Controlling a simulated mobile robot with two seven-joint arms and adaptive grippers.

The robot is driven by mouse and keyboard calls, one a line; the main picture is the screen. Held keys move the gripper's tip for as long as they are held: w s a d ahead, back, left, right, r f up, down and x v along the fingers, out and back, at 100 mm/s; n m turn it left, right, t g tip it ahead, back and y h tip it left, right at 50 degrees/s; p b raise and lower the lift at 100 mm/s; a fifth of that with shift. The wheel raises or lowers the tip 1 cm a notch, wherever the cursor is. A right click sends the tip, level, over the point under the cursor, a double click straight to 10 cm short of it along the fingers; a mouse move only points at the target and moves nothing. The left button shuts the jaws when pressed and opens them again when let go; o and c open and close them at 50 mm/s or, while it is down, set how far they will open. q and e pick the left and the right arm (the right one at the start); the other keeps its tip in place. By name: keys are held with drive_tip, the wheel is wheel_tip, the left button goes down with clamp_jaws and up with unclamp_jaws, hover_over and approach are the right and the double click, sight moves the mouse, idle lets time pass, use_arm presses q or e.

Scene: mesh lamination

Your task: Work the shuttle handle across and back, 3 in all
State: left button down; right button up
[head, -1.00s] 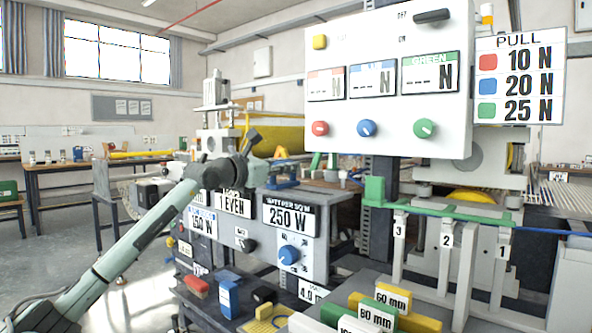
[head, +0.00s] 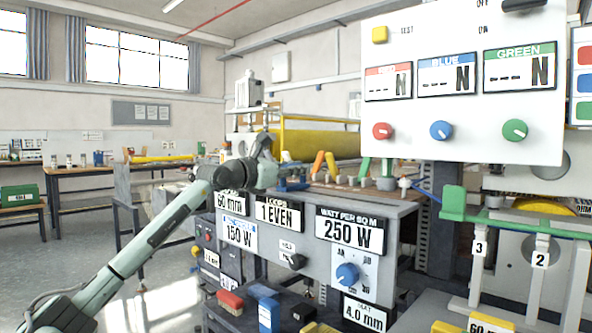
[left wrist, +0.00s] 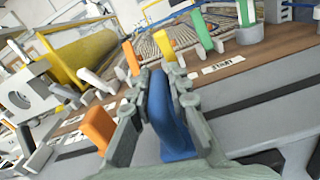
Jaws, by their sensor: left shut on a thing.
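The blue shuttle handle (left wrist: 170,125) stands between my left gripper's fingers (left wrist: 165,85) in the left wrist view. The fingers are shut on it, one on each side. In the head view my left gripper (head: 270,172) is over the back of the grey console, and a small blue part (head: 293,185) shows beside it. The grip itself is hard to make out there. Beyond the handle in the wrist view is a brown board with a START label (left wrist: 222,65). My right gripper is not in view.
Orange (left wrist: 99,128), yellow (left wrist: 164,43) and green (left wrist: 202,30) upright pieces stand near the handle. A yellow roll (left wrist: 85,58) lies behind. The grey console (head: 390,235) and white meter panel (head: 460,120) stand front and right in the head view.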

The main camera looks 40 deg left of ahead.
use_arm(q)
drive_tip(key=shift+a+r, duration=0.2)
drive_tip(key=shift+a, duration=0.15)
drive_tip(key=shift+r, duration=0.1)
drive_tip(key=c, duration=1.8)
unclamp_jaws()
drive_tip(key=shift+a, duration=0.1)
drive_tip(key=o, duration=0.3)
drive_tip(key=shift+f, duration=0.2)
drive_tip(key=s, duration=0.5)
drive_tip(key=shift+s+f, duration=0.1)
drive_tip(key=shift+f, duration=0.1)
drive_tip(key=shift+s+a+r, duration=0.1)
drive_tip(key=shift+s+a, duration=0.1)
drive_tip(key=shift+s, duration=1.5)
drive_tip(key=shift+s+a+r, duration=0.1)
drive_tip(key=shift+s+a, duration=0.05)
drive_tip(key=shift+s, duration=1.55)
